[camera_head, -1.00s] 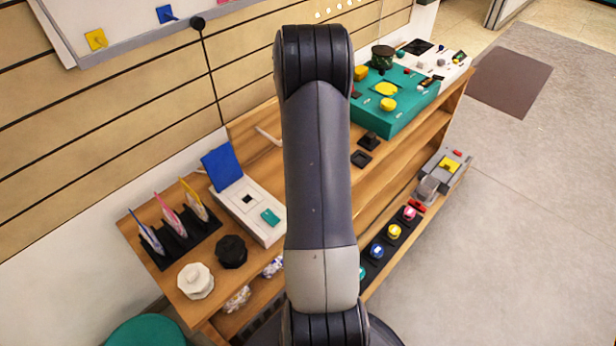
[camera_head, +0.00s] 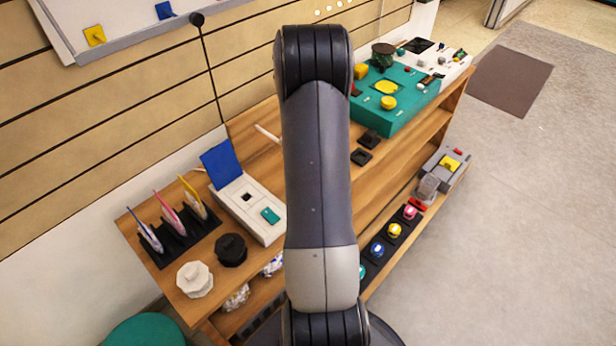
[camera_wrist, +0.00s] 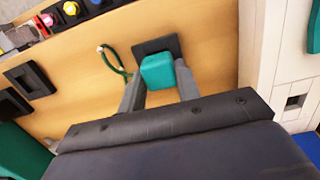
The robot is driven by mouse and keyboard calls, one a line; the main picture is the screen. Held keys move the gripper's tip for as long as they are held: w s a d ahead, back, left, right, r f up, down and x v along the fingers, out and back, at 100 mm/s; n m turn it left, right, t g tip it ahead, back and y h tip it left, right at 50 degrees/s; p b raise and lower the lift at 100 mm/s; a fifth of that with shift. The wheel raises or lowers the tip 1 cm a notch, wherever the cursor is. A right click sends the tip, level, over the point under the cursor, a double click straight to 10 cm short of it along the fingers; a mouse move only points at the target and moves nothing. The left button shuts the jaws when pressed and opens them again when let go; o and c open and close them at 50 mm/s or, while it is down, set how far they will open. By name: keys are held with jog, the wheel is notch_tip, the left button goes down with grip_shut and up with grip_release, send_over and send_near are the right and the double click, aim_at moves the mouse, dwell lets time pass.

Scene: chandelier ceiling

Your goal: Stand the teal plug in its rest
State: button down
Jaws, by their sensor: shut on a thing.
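The teal plug (camera_wrist: 158,72) is between the two fingers of my gripper (camera_wrist: 159,88) in the wrist view, and the fingers are shut on it. Just beyond it is a black square rest (camera_wrist: 146,48) on the wooden top. The plug's lower end is hidden, so I cannot tell whether it touches or sits in this rest. A green cord loop (camera_wrist: 107,62) lies to the left of the plug. In the head view my arm hides the gripper and the plug.
A white box (camera_head: 262,204) with a raised blue lid (camera_head: 222,164) stands on the wooden bench, beside a black slotted rack (camera_head: 185,240). Two black square pieces (camera_head: 361,157) lie near a teal box (camera_head: 400,105). Round coloured pieces (camera_head: 393,230) line the lower shelf.

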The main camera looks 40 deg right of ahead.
jog(key=shift+f, duration=0.35)
dwell(0.4)
jog(key=c, duration=0.9)
grip_release()
jog(key=shift+c, duration=1.4)
jog(key=shift+r, duration=0.1)
jog(key=shift+r+p, duration=3.05)
jog(key=shift+r, duration=1.4)
jog(key=shift+f, duration=0.15)
